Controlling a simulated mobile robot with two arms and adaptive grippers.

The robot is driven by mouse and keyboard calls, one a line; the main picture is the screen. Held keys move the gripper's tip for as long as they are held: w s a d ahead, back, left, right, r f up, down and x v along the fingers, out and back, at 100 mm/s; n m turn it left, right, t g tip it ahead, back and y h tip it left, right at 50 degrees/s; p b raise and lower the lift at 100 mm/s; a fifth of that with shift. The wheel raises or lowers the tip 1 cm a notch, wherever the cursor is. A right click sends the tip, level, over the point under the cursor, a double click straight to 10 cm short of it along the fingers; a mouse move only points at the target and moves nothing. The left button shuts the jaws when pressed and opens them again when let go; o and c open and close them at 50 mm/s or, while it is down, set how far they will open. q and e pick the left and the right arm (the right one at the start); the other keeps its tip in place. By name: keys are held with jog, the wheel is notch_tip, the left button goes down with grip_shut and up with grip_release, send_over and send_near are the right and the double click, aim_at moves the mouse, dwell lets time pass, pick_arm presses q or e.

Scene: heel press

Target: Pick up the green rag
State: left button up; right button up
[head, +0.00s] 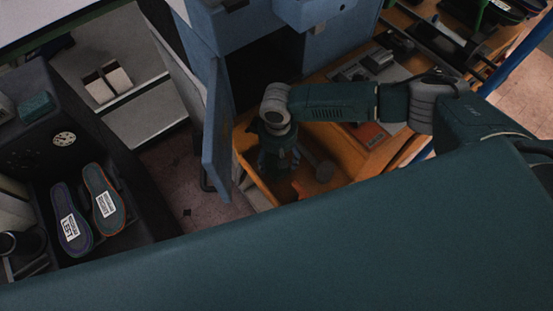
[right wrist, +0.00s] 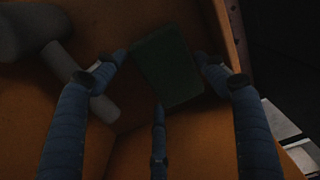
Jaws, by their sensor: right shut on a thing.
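The green rag (right wrist: 167,65) is a dark green, flat rectangular piece in the right wrist view, between the fingertips of my right gripper (right wrist: 160,70). The gripper is shut on it, low inside an orange-brown drawer or tray (right wrist: 75,145). In the head view my right gripper (head: 277,165) reaches down into the same drawer (head: 255,190), and I cannot make out the rag there. My left gripper is not in view.
A grey hammer (right wrist: 60,60) lies beside the rag in the drawer. An open blue cabinet door (head: 216,140) stands close left of my right gripper. Two insoles (head: 104,205) lie on the dark bench at left, below a green block (head: 36,106).

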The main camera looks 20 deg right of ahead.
notch_tip(320, 180, up, 20)
jog(key=shift+f+b, duration=0.2)
jog(key=shift+b, duration=0.4)
